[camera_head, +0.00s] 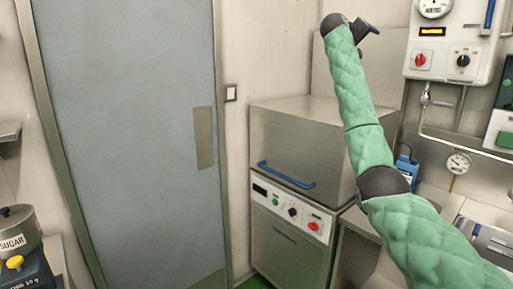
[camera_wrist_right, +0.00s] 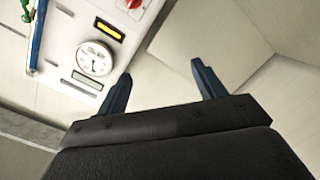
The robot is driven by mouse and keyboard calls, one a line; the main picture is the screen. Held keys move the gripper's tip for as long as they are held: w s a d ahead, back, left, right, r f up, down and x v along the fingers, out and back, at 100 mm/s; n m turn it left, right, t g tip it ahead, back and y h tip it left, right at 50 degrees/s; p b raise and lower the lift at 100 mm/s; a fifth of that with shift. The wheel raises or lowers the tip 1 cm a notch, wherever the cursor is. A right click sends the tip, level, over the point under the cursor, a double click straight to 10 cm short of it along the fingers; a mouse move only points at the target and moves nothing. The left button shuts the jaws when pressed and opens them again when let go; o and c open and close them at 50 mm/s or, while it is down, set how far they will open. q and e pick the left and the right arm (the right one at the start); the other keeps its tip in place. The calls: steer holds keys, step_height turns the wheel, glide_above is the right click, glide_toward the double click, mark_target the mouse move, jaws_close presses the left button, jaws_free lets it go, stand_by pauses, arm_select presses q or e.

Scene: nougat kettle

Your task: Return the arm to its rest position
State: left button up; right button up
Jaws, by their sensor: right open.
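My right arm (camera_head: 372,150), in a green quilted sleeve with dark joints, rises from the lower right of the head view to the top middle. My right gripper (camera_head: 368,27) is at its upper end, dark and small, raised in front of the wall. In the right wrist view the two blue fingers of the right gripper (camera_wrist_right: 162,88) stand wide apart with nothing between them. The pale wall and part of the control panel show beyond the fingers. My left gripper is not in the head view.
A steel cabinet machine (camera_head: 300,135) with a blue handle stands behind the arm. A wall control box (camera_head: 455,45) and a pipe gauge (camera_head: 458,162) are at the right. A grey door (camera_head: 130,120) fills the left. A sugar canister (camera_head: 17,228) stands at lower left.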

steer(key=s+a+t+y, duration=0.3)
steer(key=a, duration=0.3)
steer(key=s+a+f+n+t+y, duration=0.1)
steer(key=a+f+y, duration=0.2)
steer(key=f, duration=0.6)
steer(key=s+a+f+y, duration=0.15)
steer(key=a+f, duration=0.25)
steer(key=f, duration=0.4)
steer(key=s+a+f+n+g+y, duration=0.1)
steer(key=s+a+f+y, duration=0.3)
steer(key=f, duration=1.1)
steer(key=s+a+f+g, duration=0.1)
steer(key=s+f, duration=0.6)
steer(key=f, duration=0.7)
steer(key=s+a+f+n+g+y, duration=0.1)
steer(key=s+a+f+y, duration=0.3)
steer(key=f, duration=1.1)
steer(key=s+f+g+h, duration=0.2)
steer(key=s+f+g, duration=0.4)
steer(key=s+f, duration=2.4)
steer(key=s+f+g, duration=0.2)
steer(key=s+f, duration=0.5)
steer(key=s, duration=0.5)
steer(key=s+f+g, duration=0.2)
steer(key=s+f, duration=0.6)
steer(key=s, duration=0.4)
steer(key=shift+s+a+f, duration=0.2)
steer(key=shift+s+f, duration=0.05)
steer(key=shift+s, duration=0.15)
